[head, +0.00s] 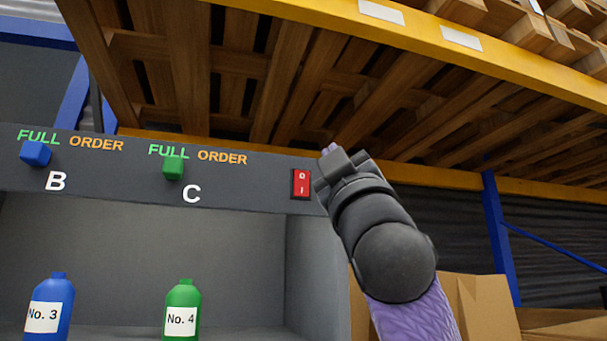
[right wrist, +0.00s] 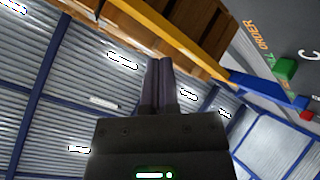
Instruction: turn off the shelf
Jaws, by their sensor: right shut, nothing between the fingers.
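The grey shelf (head: 245,188) fills the left of the head view, with a sign board above its bays. A red rocker switch (head: 301,184) marked 0 and I sits at the right end of that board. My right gripper (head: 328,150) is just right of and above the switch, apart from it as far as I can tell. Its fingers (right wrist: 160,75) are together and empty in the right wrist view, where the board shows at the upper right. My left gripper is in neither view.
A blue bottle (head: 51,306) marked No. 3 and a green bottle (head: 182,309) marked No. 4 stand in the shelf. Blue (head: 36,153) and green (head: 173,167) knobs are on the board. A yellow rack beam (head: 430,35) and pallets hang above. Cardboard boxes (head: 475,305) stand at the right.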

